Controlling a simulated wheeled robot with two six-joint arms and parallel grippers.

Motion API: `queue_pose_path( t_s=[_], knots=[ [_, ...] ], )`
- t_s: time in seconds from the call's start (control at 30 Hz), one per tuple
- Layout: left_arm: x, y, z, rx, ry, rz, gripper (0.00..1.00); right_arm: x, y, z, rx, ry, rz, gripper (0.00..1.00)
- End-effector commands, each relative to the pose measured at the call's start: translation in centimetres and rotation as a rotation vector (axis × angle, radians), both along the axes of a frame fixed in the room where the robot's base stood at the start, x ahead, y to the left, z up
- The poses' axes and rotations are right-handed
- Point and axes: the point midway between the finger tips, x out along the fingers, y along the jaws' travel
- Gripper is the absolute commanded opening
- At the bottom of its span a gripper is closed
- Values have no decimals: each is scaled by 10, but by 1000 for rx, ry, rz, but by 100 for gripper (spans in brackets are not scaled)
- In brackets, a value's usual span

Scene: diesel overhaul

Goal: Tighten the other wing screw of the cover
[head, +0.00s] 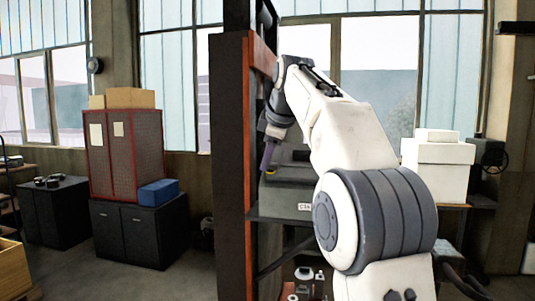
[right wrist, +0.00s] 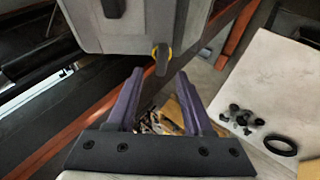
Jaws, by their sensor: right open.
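The grey cover (right wrist: 140,22) fills the top of the right wrist view. A wing screw (right wrist: 162,60) with yellow edges and a dark middle sticks out at its lower edge. In the head view the right gripper (head: 268,155) points down beside a grey labelled housing (head: 292,192). My left gripper is not in view.
A reddish-brown post (head: 246,130) stands just left of the gripper. A white surface (right wrist: 262,75) with small dark parts and a black ring (right wrist: 280,145) lies below right. White boxes (head: 438,165) stand right of my arm. Red cabinets (head: 125,155) stand far left.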

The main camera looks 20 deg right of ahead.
Motion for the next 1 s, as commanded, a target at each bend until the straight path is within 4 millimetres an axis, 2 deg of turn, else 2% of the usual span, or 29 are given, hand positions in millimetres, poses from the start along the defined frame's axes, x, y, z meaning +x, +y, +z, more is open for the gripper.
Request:
queue_pose_path(
  t_s=[0.6,0.93,0.97,1.0],
  knots=[
    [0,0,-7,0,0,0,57,12,-9,-21,1,2,1,51],
    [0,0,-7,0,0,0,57,13,-10,-23,0,1,0,51],
    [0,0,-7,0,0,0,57,13,-10,-23,0,1,0,47],
    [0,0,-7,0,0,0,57,13,-10,-23,0,1,0,32]
  ],
)
